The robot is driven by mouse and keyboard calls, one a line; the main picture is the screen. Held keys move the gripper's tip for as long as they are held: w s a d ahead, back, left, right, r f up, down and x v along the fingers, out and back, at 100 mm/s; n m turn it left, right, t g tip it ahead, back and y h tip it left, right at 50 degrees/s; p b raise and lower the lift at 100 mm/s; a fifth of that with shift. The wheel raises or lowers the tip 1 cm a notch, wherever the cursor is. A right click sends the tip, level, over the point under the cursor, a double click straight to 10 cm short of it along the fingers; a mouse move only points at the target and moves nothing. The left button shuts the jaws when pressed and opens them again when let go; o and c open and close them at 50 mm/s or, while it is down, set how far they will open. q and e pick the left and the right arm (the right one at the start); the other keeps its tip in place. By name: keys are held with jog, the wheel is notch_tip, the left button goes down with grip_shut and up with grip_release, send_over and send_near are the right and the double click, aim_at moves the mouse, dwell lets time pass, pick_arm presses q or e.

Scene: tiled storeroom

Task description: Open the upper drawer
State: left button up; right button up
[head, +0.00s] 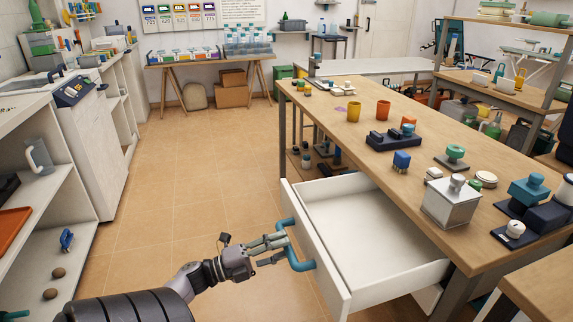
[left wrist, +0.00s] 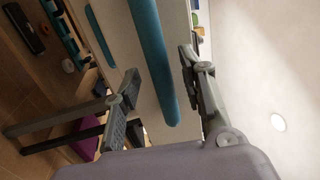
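The upper drawer (head: 370,240) is pulled far out from under the wooden workbench top, and its white inside looks empty. Its teal handle (head: 300,265) is on the front panel, and the handle also shows in the left wrist view (left wrist: 152,50). My left gripper (head: 279,249) is at this handle. In the left wrist view its two fingers (left wrist: 163,92) are spread apart, one on each side of the handle bar, with gaps showing. A second teal bar (left wrist: 99,36) shows on a white face farther off. My right gripper is not in view.
White shelving (head: 110,90) stands along the left wall. The tiled floor (head: 190,165) between shelving and drawer is clear.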

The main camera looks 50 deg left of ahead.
pick_arm(q)
jog(key=v, duration=1)
jog(key=shift+w, duration=0.1)
